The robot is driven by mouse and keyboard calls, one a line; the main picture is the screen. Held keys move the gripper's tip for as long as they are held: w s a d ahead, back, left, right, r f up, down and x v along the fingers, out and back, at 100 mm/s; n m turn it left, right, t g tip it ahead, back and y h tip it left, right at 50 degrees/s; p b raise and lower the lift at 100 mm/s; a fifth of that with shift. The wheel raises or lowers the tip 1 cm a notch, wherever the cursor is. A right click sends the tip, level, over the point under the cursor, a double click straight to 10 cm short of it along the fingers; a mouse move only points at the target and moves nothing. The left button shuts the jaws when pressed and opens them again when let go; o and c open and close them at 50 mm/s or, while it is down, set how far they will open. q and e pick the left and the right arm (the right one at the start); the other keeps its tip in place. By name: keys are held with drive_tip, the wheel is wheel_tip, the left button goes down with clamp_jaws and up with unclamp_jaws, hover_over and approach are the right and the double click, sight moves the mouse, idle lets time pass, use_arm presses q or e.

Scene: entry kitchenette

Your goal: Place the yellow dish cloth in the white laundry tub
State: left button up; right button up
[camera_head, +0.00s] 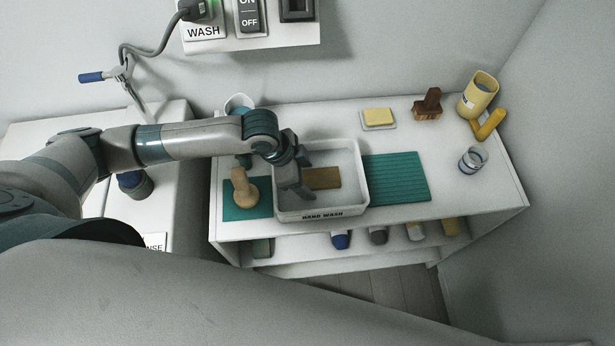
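The white tub (361,188), marked HAND WASH, stands on the white bench. A flat ochre-brown piece (323,178) lies on its floor; it may be the yellow dish cloth, but the picture does not settle this. My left gripper (308,179) reaches in from the left over the left part of the tub, beside the flat piece. Its fingers look apart, with nothing seen between them. A yellow block (377,116) rests on a small white dish behind the tub; whether it is cloth, sponge or soap is unclear. My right gripper is not in view.
A wooden pestle-like object (242,187) stands left of the tub on a teal mat. A ribbed teal mat (398,178) lies to the right. Several items lie on the lower shelf.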

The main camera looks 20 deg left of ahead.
use_arm(q)
drive_tip(key=shift+r, duration=0.1)
drive_tip(key=b+v, duration=0.2)
drive_tip(key=v, duration=1)
idle(0.6)
